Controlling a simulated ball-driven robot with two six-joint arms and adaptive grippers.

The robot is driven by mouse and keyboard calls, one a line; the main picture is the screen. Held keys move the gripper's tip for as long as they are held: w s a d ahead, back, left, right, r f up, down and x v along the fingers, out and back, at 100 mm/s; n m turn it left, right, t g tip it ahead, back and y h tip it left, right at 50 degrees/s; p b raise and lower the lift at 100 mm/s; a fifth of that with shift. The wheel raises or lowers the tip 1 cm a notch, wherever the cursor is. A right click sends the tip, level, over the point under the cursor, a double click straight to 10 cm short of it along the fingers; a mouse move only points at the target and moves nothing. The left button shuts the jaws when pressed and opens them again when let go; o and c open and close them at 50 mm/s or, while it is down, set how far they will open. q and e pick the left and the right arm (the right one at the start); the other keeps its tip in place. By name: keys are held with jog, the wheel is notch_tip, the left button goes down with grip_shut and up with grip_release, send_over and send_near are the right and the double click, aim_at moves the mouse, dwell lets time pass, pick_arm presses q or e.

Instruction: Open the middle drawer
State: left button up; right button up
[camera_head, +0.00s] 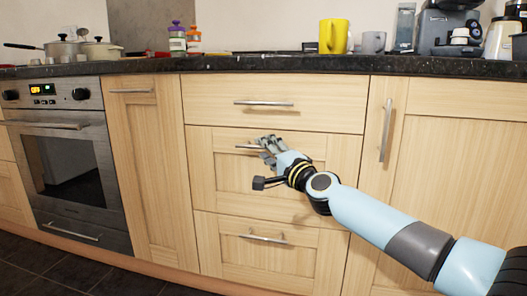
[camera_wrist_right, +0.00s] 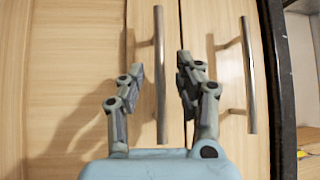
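The middle drawer (camera_head: 325,155) is a light wood front that looks closed, with a horizontal silver bar handle (camera_head: 246,147). My right gripper (camera_head: 270,148) is at the right part of this handle and hides some of it. In the right wrist view, which is turned sideways, the middle drawer's handle (camera_wrist_right: 160,75) runs between the two fingers of my right gripper (camera_wrist_right: 161,72). The fingers are open, with a visible gap on each side of the bar. My left gripper is in neither view.
The top drawer (camera_head: 330,100) with its handle (camera_head: 263,103) is above, and the bottom drawer (camera_head: 300,262) below. A tall cupboard handle (camera_head: 386,130) is to the right. An oven (camera_head: 68,165) stands left. The dark worktop (camera_head: 280,64) carries a yellow mug (camera_head: 333,36) and other kitchenware.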

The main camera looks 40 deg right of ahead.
jog(key=shift+w+r, duration=0.15)
jog(key=shift+w, duration=0.7)
grip_shut()
